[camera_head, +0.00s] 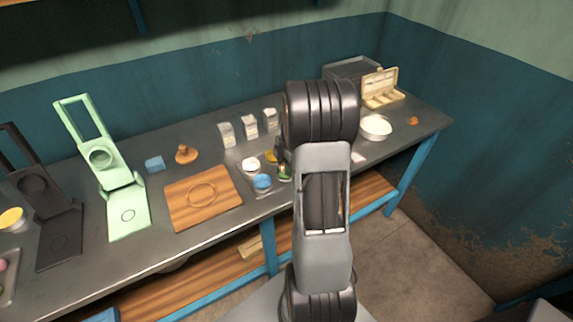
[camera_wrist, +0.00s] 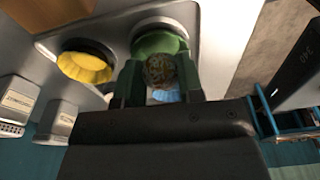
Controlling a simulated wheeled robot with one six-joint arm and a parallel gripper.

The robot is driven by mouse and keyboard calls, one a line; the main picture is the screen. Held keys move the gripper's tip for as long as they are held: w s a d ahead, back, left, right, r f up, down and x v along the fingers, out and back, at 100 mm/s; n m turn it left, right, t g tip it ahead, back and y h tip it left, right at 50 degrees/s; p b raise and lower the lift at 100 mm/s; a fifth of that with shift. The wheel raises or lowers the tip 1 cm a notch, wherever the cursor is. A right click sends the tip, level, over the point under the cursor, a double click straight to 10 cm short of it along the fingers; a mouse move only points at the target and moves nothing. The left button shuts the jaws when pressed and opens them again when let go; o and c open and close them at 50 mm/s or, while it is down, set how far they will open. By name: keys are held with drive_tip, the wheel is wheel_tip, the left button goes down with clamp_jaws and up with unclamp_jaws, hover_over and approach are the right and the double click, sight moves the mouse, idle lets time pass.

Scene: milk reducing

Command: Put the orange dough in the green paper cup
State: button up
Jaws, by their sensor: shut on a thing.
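My gripper (camera_wrist: 160,80) is shut on a round, speckled brownish lump, apparently the orange dough (camera_wrist: 158,70); its colour looks dull in the shade. The green paper cup (camera_wrist: 158,42) is right beside the dough in the wrist view, and the dough overlaps its edge there. I cannot tell whether the dough is above the cup or partly inside it. In the head view the green cup (camera_head: 285,173) shows at the tray's right side, just left of my arm. My gripper (camera_head: 281,155) is mostly hidden there behind the arm.
A yellow cup (camera_wrist: 84,66) stands close beside the green cup. A white cup (camera_head: 250,164) and a blue cup (camera_head: 262,181) share the tray. A wooden board (camera_head: 180,208) lies left. A small orange piece (camera_head: 413,120) lies at the table's far right, past a white bowl (camera_head: 376,127).

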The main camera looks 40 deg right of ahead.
drive_tip(key=o, duration=1.1)
drive_tip(key=shift+c, duration=0.2)
wheel_tip(320, 180, up, 14)
drive_tip(key=d, duration=0.1)
drive_tip(key=shift+s+d+f, duration=0.15)
drive_tip(key=shift+d, duration=0.2)
drive_tip(key=s+a+m+t, duration=0.1)
drive_tip(key=s+a+m, duration=0.3)
drive_tip(key=a, duration=0.3)
drive_tip(key=s+a+m+t+h, duration=0.1)
drive_tip(key=s+a+m, duration=0.3)
drive_tip(key=a+m, duration=0.2)
drive_tip(key=s+a+m+t, duration=0.1)
drive_tip(key=s+a+m, duration=0.3)
drive_tip(key=a, duration=0.6)
drive_tip(key=shift+m+t, duration=0.3)
drive_tip(key=shift+m, duration=0.7)
